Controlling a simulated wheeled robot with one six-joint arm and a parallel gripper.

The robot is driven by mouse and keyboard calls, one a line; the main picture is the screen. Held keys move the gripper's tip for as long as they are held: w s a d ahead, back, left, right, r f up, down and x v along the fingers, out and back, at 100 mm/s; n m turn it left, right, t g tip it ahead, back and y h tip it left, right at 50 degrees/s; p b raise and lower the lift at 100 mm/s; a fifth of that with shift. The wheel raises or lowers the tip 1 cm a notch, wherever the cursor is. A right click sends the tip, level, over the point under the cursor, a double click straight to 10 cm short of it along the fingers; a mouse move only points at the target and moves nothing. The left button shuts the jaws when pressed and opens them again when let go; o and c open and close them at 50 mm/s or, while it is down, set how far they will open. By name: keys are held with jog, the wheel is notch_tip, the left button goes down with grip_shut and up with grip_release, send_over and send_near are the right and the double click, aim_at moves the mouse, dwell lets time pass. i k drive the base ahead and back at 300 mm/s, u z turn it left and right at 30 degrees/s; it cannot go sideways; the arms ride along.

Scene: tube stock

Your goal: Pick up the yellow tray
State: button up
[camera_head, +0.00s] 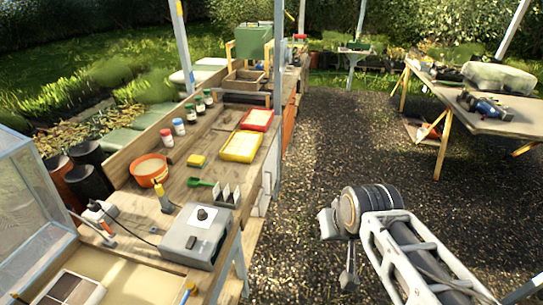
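The yellow tray (238,159) lies flat on the wooden bench. It is shallow and rectangular, with a pale inside. A similar red tray (270,126) lies just behind it. My gripper (348,281) hangs from the end of my arm over the gravel, to the right of the bench and well apart from the tray. The fingers are small and seen nearly edge-on, so their opening does not show. No object shows in the gripper.
In front of the tray are pale upright plates (228,194), a green scoop (202,183) and a grey box (196,236). A yellow block (197,161) lies left. A grey post (278,95) rises by the bench's right edge. Gravel (345,135) is open between the bench and the right table (480,122).

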aim_at(242, 147)
jog(key=k, duration=0.4)
jog(key=z, duration=0.95)
jog(key=i, duration=1.45)
jog(key=u, duration=0.9)
jog(key=i, duration=0.9)
jog(key=u, duration=1.3)
jog(key=i, duration=0.35)
jog(key=u, duration=0.35)
